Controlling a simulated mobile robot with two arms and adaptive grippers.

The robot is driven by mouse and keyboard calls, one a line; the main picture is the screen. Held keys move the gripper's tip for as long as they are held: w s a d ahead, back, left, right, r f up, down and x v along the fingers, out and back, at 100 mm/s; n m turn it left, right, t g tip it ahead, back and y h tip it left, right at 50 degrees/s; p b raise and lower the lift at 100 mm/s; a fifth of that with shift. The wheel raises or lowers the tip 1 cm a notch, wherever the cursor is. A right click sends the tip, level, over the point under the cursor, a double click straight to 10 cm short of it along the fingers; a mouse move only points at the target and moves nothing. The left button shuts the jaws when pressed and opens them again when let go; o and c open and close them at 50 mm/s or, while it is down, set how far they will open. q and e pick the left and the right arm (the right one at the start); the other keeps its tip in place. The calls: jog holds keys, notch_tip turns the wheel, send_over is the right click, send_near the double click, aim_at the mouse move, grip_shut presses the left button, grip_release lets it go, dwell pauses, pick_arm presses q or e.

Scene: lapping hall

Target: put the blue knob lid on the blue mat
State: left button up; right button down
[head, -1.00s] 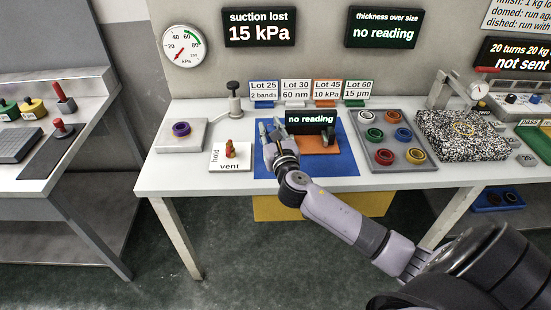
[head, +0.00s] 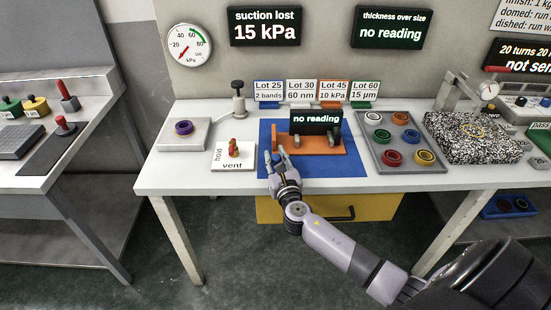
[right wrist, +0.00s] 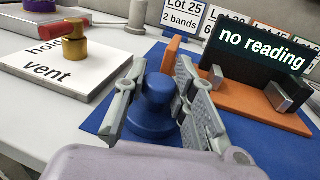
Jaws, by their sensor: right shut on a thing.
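The blue knob lid (right wrist: 153,108) is between the fingers of my right gripper (right wrist: 155,85) in the right wrist view. The fingers are shut on it, its round knob up and its wider base below. The blue mat (head: 340,169) lies on the table; it also shows in the right wrist view (right wrist: 98,118). My right gripper (head: 277,160) is over the left front part of the mat in the head view, where the lid cannot be made out. I cannot tell whether the lid touches the mat. My left gripper is not in view.
An orange stand (head: 325,146) with a "no reading" display (head: 317,122) takes up the mat's back and middle. The hold/vent plate (head: 233,157) is just left of the mat. A grey tray (head: 422,169) of coloured rings is to its right. The mat's front strip is clear.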

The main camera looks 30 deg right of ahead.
jog(key=c, duration=1.3)
grip_release()
jog(key=shift+f, duration=0.1)
jog(key=shift+s+a, duration=0.1)
jog(key=shift+s, duration=0.1)
jog(key=v, duration=1.2)
jog(key=s+a+f+m+g+y, duration=0.2)
jog(key=a+f+m, duration=0.1)
jog(key=f+m, duration=0.4)
jog(key=s+a+f+m+g+y, duration=0.1)
jog(key=a+f+m+g, duration=0.15)
jog(key=f+m, duration=0.45)
jog(key=s+a+f+m+g+y, duration=0.2)
jog(key=a+f+m, duration=0.15)
jog(key=f, duration=0.65)
jog(key=s+f+m+g, duration=0.55)
jog(key=s+f, duration=0.85)
jog(key=f, duration=0.4)
jog(key=s+f+m+g, duration=0.1)
jog(key=s+f+m, duration=0.1)
jog(key=s, duration=0.5)
jog(key=s+f+m+g, duration=0.1)
jog(key=s+f, duration=0.3)
jog(key=s, duration=0.4)
jog(key=s+f+m+g, duration=0.2)
jog(key=s+f+m, duration=0.1)
jog(key=s, duration=0.4)
jog(key=shift+s+d+f+m+y, duration=0.1)
jog(key=shift+s+f+m+y, duration=0.3)
